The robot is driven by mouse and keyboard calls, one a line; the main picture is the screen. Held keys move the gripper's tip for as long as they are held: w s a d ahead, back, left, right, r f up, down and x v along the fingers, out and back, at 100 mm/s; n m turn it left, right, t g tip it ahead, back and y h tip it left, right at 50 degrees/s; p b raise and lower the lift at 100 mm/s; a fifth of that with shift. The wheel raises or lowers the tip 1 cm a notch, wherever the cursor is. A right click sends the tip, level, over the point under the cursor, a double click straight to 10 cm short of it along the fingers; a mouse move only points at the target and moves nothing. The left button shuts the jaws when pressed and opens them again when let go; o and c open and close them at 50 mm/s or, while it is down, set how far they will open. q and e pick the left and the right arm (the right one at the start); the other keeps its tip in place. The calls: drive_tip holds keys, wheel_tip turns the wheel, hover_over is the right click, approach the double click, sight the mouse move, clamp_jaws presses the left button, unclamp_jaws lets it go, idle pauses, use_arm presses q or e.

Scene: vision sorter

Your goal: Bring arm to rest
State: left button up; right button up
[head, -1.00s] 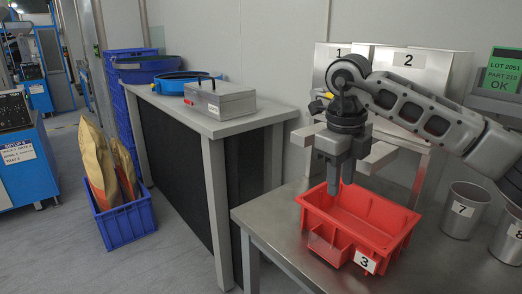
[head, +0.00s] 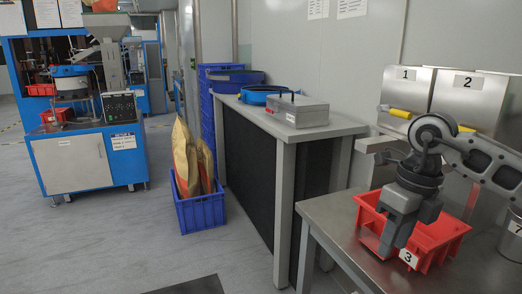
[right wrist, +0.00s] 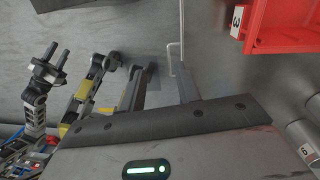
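My right gripper (head: 402,240) hangs from its arm at the right of the head view, in front of the red bin. Its two fingers point down with a gap between them and nothing in it. The red bin (head: 455,236), labelled 3, stands on the steel table (head: 330,212); the gripper hides part of its front and middle. The bin (right wrist: 290,28) also shows at the upper right of the right wrist view. My left gripper is outside the head view.
Steel boxes labelled 1 (head: 405,88) and 2 (head: 465,98) stand behind the bin. A metal cup (head: 512,236) is at the right edge. A grey bench (head: 262,118) carries a grey case (head: 300,112). A blue crate (head: 200,213) with sacks stands on open floor.

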drive_tip(key=s+a+f+n+g+y, duration=0.1)
drive_tip(key=s+a+f+g+y, duration=0.2)
drive_tip(key=a, duration=0.6)
drive_tip(key=s+a+f+n+y, duration=0.1)
drive_tip(key=s+a+f+y, duration=0.1)
drive_tip(key=s+a+y, duration=0.45)
drive_tip(key=s+a+r+m+t+y, duration=0.1)
drive_tip(key=a+r+m+y, duration=0.2)
drive_tip(key=a+y, duration=0.2)
drive_tip(key=a+r+m+t+y, duration=0.1)
drive_tip(key=a+r+m+y, duration=0.15)
drive_tip(key=a+y, duration=0.2)
drive_tip(key=w+d+f+m+t+h, duration=0.2)
drive_tip(key=d+f+m+t+h, duration=0.25)
drive_tip(key=m+t, duration=0.65)
drive_tip(key=w+d+f+m+t+h, duration=0.25)
drive_tip(key=f+m+t+h, duration=0.35)
drive_tip(key=m, duration=1)
drive_tip(key=s+d+f+m+g+h, duration=0.2)
drive_tip(key=s+d+f+m+h, duration=0.1)
drive_tip(key=s+f, duration=0.3)
drive_tip(key=s+d+f+m+g+h+p, duration=0.1)
drive_tip(key=s+d+f+m+g+h, duration=0.2)
drive_tip(key=f, duration=0.6)
drive_tip(key=s+d+m, duration=0.2)
drive_tip(key=s+m, duration=0.1)
drive_tip(key=shift+d+f, duration=0.2)
drive_tip(key=shift+f, duration=0.05)
